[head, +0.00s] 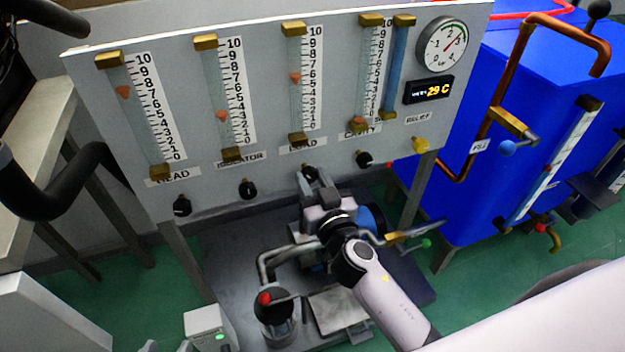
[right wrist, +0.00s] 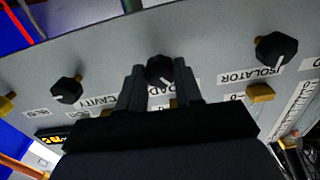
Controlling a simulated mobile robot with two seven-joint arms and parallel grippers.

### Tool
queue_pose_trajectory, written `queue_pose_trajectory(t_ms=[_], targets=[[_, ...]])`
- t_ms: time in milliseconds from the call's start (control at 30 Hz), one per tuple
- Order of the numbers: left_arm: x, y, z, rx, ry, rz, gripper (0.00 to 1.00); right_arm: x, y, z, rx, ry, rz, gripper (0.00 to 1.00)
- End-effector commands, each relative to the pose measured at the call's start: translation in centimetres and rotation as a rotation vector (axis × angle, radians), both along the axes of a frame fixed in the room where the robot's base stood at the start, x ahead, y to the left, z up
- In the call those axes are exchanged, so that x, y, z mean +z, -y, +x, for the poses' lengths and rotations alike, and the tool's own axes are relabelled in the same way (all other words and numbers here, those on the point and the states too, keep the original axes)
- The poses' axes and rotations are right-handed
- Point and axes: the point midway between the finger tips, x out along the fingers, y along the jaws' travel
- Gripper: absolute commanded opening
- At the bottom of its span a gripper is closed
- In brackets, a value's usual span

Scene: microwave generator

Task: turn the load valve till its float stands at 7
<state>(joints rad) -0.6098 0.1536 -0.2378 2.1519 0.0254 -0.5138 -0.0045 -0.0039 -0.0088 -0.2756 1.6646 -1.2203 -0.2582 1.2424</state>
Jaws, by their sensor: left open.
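The load tube (head: 298,105) is the third on the grey panel, and its orange float (head: 295,77) stands at about 6. The black load valve knob (right wrist: 160,70) sits below it, above the partly covered LOAD label in the right wrist view. My right gripper (right wrist: 160,88) has a finger on each side of this knob, seemingly touching it. In the head view my right gripper (head: 313,180) hides part of the knob. Two grey fingertips of my left gripper (head: 167,346) show apart and empty at the bottom edge.
The isolator knob (head: 247,188) and cavity knob (head: 363,158) flank the load knob; the head knob (head: 182,205) is further left. Pipes and a red-topped fitting (head: 265,299) stand below the panel. A blue tank (head: 540,90) stands at the right.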

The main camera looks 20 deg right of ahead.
Motion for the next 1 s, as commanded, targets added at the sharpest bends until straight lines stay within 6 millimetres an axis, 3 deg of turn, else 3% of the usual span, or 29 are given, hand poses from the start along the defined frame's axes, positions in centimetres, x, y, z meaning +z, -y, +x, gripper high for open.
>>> queue_pose_trajectory(t_ms=[733,767,833,1000], targets=[[0.27,0.19,0.09,-0.004,0.01,-0.002,0.54,0.05,-0.03,0.02,0.001,0.006,-0.123,0.05],[0.27,0.19,0.09,-0.005,0.01,-0.002,0.54,0.05,-0.03,0.02,0.001,0.006,-0.122,0.38],[0.26,0.21,0.09,-0.005,0.01,-0.002,0.54,0.05,-0.02,0.03,0.001,0.006,-0.122,0.61],[0.24,0.22,0.08,-0.005,0.009,-0.002,0.54,0.04,-0.02,0.02,0.001,0.005,-0.122,0.61]])
